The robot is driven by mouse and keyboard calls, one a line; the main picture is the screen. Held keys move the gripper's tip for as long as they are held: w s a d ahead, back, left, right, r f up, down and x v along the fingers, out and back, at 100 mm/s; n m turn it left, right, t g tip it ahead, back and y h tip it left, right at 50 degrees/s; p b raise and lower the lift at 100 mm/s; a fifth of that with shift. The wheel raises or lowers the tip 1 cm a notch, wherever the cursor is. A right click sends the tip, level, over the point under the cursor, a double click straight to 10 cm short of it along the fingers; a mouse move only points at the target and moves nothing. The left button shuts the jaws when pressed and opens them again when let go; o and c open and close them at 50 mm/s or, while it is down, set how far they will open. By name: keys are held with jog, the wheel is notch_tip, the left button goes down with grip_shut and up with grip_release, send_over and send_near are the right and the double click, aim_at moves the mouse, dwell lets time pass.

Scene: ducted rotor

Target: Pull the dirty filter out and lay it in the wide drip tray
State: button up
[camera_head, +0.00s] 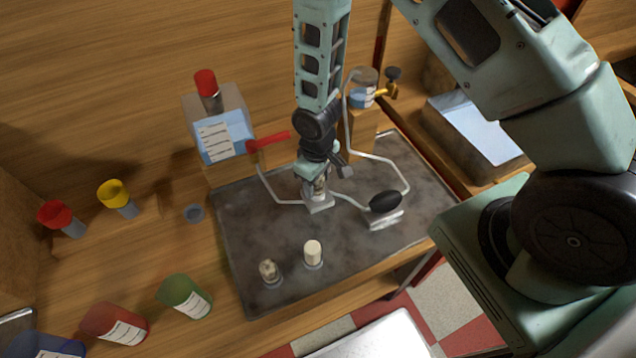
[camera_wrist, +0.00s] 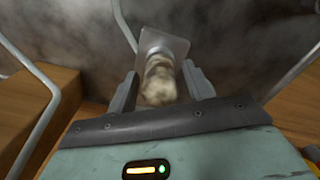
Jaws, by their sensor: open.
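A dirty filter (camera_wrist: 160,80), stained brown and cream, sits in a pale square holder (camera_wrist: 163,44) joined to bent tubing. My gripper (camera_wrist: 162,88) is open, with one finger on either side of the filter; I cannot tell whether they touch it. In the head view my gripper (camera_head: 319,180) points down over the holder (camera_head: 321,204), partly hiding the filter. Another stained filter (camera_head: 268,270) and a clean cream one (camera_head: 313,251) stand upright in small round cups nearer the front. Which tray is the wide drip tray is unclear; the dark, stained metal surface (camera_head: 245,225) lies under all these.
A wooden box with a light blue inside (camera_head: 475,125) is at the right.

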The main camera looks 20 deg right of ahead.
jog(key=shift+c, duration=0.3)
jog(key=c, duration=0.8)
jog(key=shift+c, duration=0.2)
jog(key=shift+r+p, duration=0.5)
jog(key=shift+r, duration=0.2)
jog(key=shift+r+p, duration=1.1)
jog(key=shift+r, duration=0.55)
